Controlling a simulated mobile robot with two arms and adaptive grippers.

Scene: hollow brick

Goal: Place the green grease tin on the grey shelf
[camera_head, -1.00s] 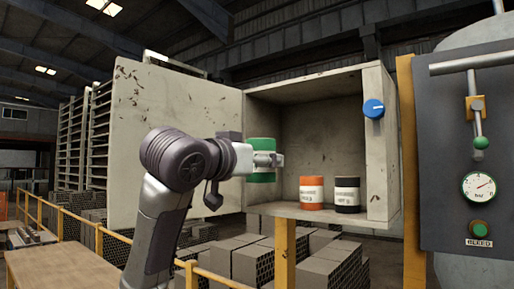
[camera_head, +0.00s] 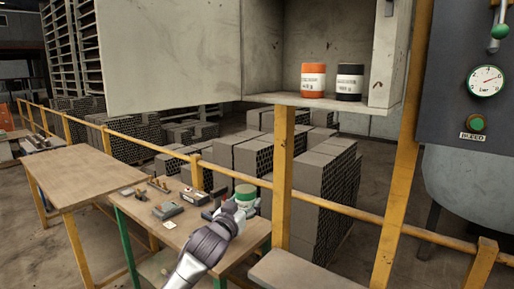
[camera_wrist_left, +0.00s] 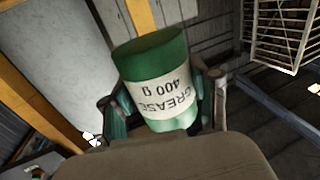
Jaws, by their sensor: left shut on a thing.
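The green grease tin (camera_head: 246,193), with a white label band, is held in my left gripper (camera_head: 243,206). In the head view it is over or in front of the right end of the wooden workbench; whether it touches the bench I cannot tell. In the left wrist view the tin (camera_wrist_left: 158,80) sits tilted between the two fingers of the gripper (camera_wrist_left: 163,104), its label reading "GREASE 400 g" upside down. A flat greyish shelf (camera_head: 312,272) shows at the bottom, right of the gripper, with nothing on its visible part. My right gripper is out of view.
An open grey cabinet (camera_head: 262,50) above holds an orange tin (camera_head: 313,80) and a black tin (camera_head: 349,83). The workbench (camera_head: 190,228) carries several small tools and boxes. A gauge panel (camera_head: 465,80) is at right.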

